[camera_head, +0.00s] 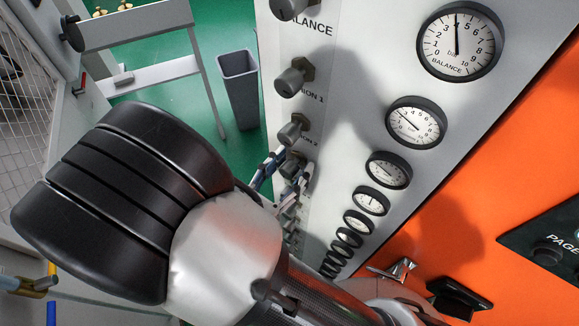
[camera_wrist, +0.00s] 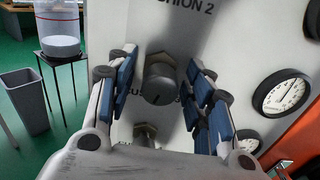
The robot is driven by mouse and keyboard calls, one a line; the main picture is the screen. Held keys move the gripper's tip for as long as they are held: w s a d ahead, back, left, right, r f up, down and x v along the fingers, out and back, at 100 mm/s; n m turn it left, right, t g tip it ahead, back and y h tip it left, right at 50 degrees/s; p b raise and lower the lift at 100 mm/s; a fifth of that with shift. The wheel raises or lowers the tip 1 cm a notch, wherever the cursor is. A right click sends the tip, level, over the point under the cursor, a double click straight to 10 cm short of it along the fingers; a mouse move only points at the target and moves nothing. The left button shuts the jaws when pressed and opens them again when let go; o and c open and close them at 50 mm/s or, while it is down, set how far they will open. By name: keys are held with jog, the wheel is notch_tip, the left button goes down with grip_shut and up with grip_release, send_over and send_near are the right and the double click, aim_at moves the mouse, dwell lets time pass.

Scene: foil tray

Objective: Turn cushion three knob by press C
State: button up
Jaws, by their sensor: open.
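My gripper (camera_head: 281,176) reaches down to the grey panel (camera_head: 325,130) in the head view. In the wrist view its two blue-padded fingers (camera_wrist: 160,66) are open, one on each side of a dark round knob (camera_wrist: 160,80). This knob sits just below the "CUSHION 2" label, and its own label is mostly hidden by the knob and fingers. Gaps show between the knob and both fingers, so I see no grip on it. In the head view the same knob (camera_head: 293,160) is partly hidden by the fingers. No "press C" marking is readable.
Knobs for cushion 2 (camera_head: 292,129), cushion 1 (camera_head: 290,79) and balance (camera_head: 290,8) stick out above. Another knob (camera_wrist: 147,134) lies below. A row of gauges (camera_head: 416,122) runs alongside. An orange panel (camera_head: 470,190) is at right; a grey bin (camera_head: 239,85) stands on the green floor.

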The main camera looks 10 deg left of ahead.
jog(key=shift+c, duration=0.3)
jog(key=c, duration=1)
jog(key=n+p, duration=0.4)
jog(key=p, duration=0.1)
jog(key=shift+r, duration=0.2)
jog(key=n+p, duration=0.4)
jog(key=n, duration=0.1)
jog(key=shift+n, duration=0.4)
jog(key=n+p, duration=0.3)
jog(key=n, duration=0.2)
jog(key=n+p, duration=0.2)
jog(key=n, duration=0.2)
jog(key=shift+f+n, duration=0.15)
jog(key=shift+n, duration=0.45)
